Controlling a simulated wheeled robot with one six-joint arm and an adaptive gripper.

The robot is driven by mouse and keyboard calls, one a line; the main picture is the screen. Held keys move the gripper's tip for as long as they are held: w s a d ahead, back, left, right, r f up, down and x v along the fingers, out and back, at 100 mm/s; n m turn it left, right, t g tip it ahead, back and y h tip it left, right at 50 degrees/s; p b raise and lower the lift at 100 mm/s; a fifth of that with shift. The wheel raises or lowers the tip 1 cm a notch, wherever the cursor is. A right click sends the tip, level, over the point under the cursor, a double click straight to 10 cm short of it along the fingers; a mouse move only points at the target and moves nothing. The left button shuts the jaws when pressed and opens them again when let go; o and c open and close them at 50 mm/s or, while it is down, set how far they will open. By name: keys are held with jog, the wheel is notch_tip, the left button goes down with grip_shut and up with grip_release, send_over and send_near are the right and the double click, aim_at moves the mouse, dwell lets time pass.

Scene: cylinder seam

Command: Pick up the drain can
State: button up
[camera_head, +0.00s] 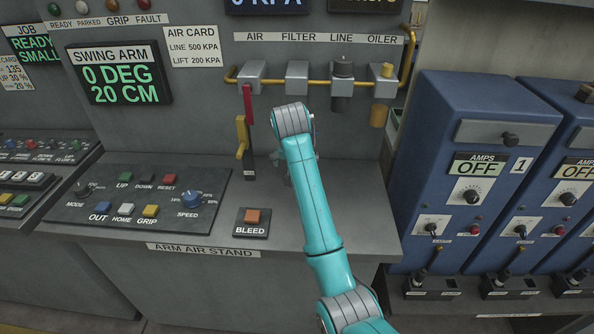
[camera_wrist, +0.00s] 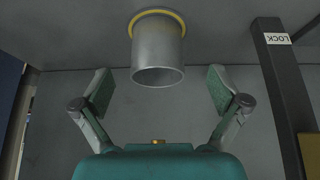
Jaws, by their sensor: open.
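The drain can, a plain grey metal cylinder (camera_wrist: 158,50), shows in the wrist view at the top centre. Its open end faces my camera, and its far end sits at a yellow ring (camera_wrist: 181,17) on a grey surface. My gripper (camera_wrist: 161,90) is open, with one finger to each side of the can's near end. There is a gap on both sides, and neither finger appears to touch it. In the head view my arm hides the can and most of my gripper, which is over the stand top near its back panel.
A dark post marked LOCK (camera_wrist: 278,70) stands right of my gripper in the wrist view. The head view shows the air stand (camera_head: 205,230), a yellow lever (camera_head: 241,136), a BLEED button (camera_head: 252,216), filter units (camera_head: 297,78) above and blue cabinets (camera_head: 470,150) to the right.

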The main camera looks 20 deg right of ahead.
jog(key=shift+d+x, duration=0.1)
jog(key=shift+x, duration=1.4)
jog(key=shift+d+x, duration=0.15)
jog(key=shift+x, duration=1.4)
jog(key=shift+r, duration=0.1)
jog(key=c, duration=1.4)
